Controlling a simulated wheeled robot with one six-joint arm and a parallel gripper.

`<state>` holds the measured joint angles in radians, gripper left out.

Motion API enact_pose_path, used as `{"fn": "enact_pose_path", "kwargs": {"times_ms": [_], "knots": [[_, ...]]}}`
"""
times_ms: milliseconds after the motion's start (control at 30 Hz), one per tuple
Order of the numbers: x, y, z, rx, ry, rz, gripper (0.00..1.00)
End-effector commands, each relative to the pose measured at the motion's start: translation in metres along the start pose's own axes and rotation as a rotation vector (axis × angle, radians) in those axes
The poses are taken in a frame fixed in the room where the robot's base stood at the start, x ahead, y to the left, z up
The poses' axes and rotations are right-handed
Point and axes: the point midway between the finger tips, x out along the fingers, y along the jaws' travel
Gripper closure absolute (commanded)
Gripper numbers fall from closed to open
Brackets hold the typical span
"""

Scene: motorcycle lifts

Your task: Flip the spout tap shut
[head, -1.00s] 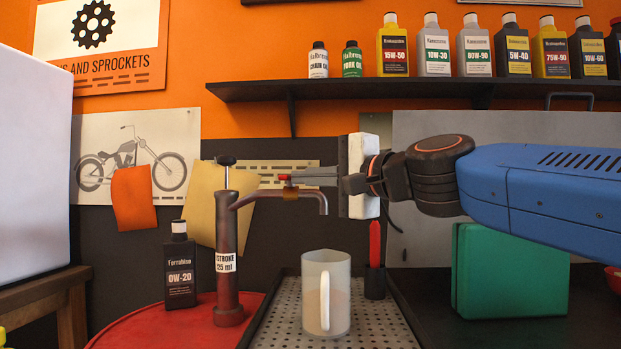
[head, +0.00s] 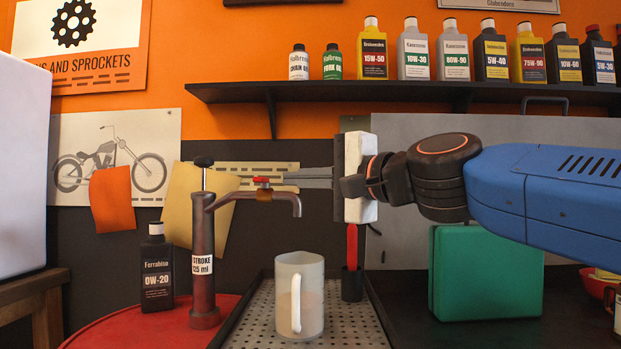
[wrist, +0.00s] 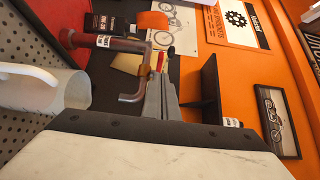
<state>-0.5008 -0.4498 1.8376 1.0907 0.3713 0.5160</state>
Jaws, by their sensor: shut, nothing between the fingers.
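The pump (head: 203,255) stands upright on a red drum top, its spout (head: 285,196) reaching right and bending down. The tap is a brass body (head: 264,195) on the spout with a small red lever (head: 262,181) on top. In the wrist view the red lever (wrist: 160,62) shows just past my fingertips. My gripper (head: 284,178) is shut and empty, its long grey fingers pointing left at the lever's height. The fingertips are close to the lever's right side; I cannot tell whether they touch. A translucent mug (head: 312,290) with brownish contents stands below the spout.
The mug stands on a perforated tray (head: 258,318). A dark oil bottle (head: 157,270) stands left of the pump. A green case (head: 487,272) stands below my arm. A shelf (head: 400,93) with several bottles runs above. Space around the spout's front is clear.

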Motion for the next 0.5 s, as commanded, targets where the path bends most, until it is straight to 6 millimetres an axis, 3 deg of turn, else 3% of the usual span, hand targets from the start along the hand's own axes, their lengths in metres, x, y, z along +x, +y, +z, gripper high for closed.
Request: {"fn": "enact_pose_path", "kwargs": {"times_ms": [300,500], "knots": [[-0.038,0.000,0.032,-0.003,-0.002,-0.001,1.00],[-0.051,0.000,0.042,-0.002,0.000,0.000,1.00]]}}
